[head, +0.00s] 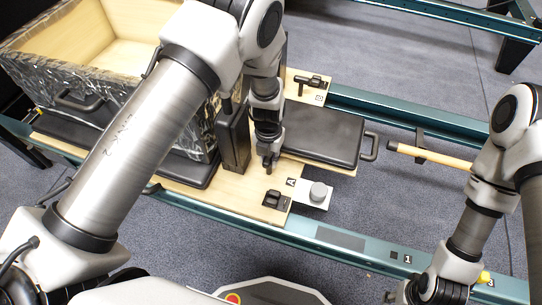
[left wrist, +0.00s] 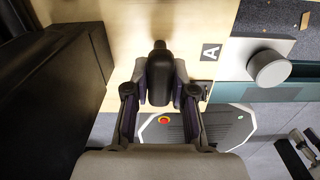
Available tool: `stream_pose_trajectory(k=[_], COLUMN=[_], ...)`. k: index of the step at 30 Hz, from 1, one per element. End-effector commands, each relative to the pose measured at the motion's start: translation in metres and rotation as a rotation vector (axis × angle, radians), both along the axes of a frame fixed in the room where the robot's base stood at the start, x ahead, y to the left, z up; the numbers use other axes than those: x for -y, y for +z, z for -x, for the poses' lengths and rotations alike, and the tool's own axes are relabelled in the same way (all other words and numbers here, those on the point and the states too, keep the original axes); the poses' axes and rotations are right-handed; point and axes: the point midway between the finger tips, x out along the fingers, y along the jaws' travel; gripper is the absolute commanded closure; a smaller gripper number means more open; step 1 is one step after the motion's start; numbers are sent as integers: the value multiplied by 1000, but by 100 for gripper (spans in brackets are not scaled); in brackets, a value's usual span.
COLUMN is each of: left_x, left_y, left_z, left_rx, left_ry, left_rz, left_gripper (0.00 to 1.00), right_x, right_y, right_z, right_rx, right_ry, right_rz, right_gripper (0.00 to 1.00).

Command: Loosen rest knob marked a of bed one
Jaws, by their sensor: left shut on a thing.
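A black knob (left wrist: 160,75) stands on the pale wooden board (left wrist: 122,65), to the left of a tag marked A (left wrist: 210,52) in the left wrist view. My left gripper (left wrist: 161,84) is shut on it, one finger on each side. In the head view, my left gripper (head: 268,166) points down by the board's edge, left of the A tag (head: 291,182); its fingers partly hide what they hold. My right gripper (head: 428,291) hangs low at the right, and its fingers do not show clearly.
A grey round knob (head: 319,190) on a pale plate sits right of the tag. A black upright block (head: 234,140) stands close left of my left gripper. A black pad (head: 322,135) lies behind. A second black T-shaped knob (head: 308,81) sits on the far side.

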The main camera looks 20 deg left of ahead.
Motion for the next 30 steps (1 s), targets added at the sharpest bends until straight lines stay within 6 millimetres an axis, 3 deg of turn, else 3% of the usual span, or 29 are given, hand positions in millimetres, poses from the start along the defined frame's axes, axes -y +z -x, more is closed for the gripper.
stream_pose_trajectory(k=[1, 5, 15, 30], left_x=[0, 0, 0, 0], left_y=[-1, 0, 3, 63], left_z=[0, 0, 0, 0], left_rx=[0, 0, 0, 0], left_ry=[27, 23, 22, 21], left_rz=[0, 0, 0, 0], left_gripper=[69, 33, 33, 33], right_x=[0, 0, 0, 0], right_y=[-1, 0, 2, 50], right_z=[0, 0, 0, 0], right_rx=[0, 0, 0, 0], right_ry=[0, 0, 0, 0], right_rz=[0, 0, 0, 0], right_gripper=[60, 60, 60, 60])
